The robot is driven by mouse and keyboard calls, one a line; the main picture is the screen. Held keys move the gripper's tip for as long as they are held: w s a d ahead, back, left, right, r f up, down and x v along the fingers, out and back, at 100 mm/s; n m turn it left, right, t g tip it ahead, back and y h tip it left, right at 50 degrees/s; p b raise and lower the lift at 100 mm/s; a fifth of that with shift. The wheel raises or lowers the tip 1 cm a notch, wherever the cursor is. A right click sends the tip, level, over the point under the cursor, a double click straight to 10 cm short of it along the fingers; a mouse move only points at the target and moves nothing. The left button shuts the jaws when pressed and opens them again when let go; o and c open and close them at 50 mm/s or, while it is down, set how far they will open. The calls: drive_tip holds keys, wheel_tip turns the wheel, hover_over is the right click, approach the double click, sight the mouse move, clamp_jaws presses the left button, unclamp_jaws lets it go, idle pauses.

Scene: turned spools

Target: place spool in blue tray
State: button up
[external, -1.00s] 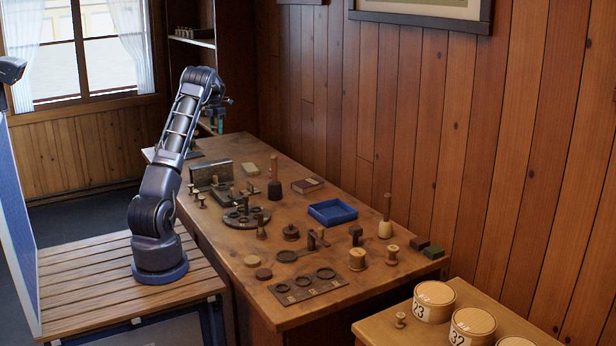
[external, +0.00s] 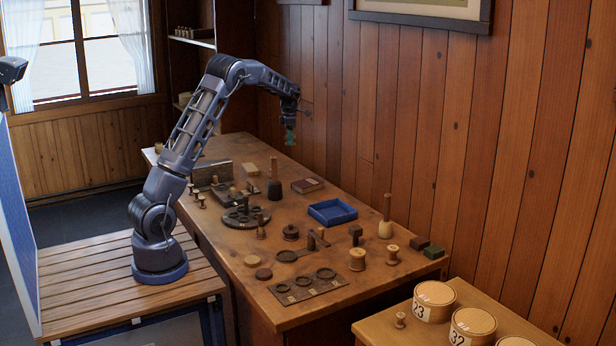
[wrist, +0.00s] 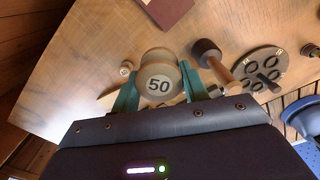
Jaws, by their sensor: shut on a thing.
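My gripper (external: 290,137) hangs above the table's far part, short of the blue tray. In the wrist view its teal fingers (wrist: 160,92) are shut on a pale wooden spool (wrist: 159,84) with "50" on its round end. The spool is too small to make out in the external view. The blue tray (external: 333,221) lies on the table near the wall and looks empty; it is not in the wrist view.
A dark-headed mallet (external: 274,189), a dark round holder with holes (external: 246,217) and a red-brown book (external: 307,185) are on the table (external: 225,268). Another mallet (external: 386,228) stands right of the tray. Several spools and blocks lie towards the near end.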

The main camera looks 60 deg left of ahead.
drive_tip(key=w+d+m, duration=0.2)
drive_tip(key=d+m, duration=0.2)
drive_tip(key=d, duration=1.4)
drive_tip(key=m, duration=0.4)
hover_over(332, 216)
wheel_tip(332, 216, down, 20)
drive_tip(key=shift+a+f, duration=0.1)
drive_tip(key=shift+f, duration=0.05)
drive_tip(key=shift+f, duration=0.15)
drive_tip(key=o, duration=1)
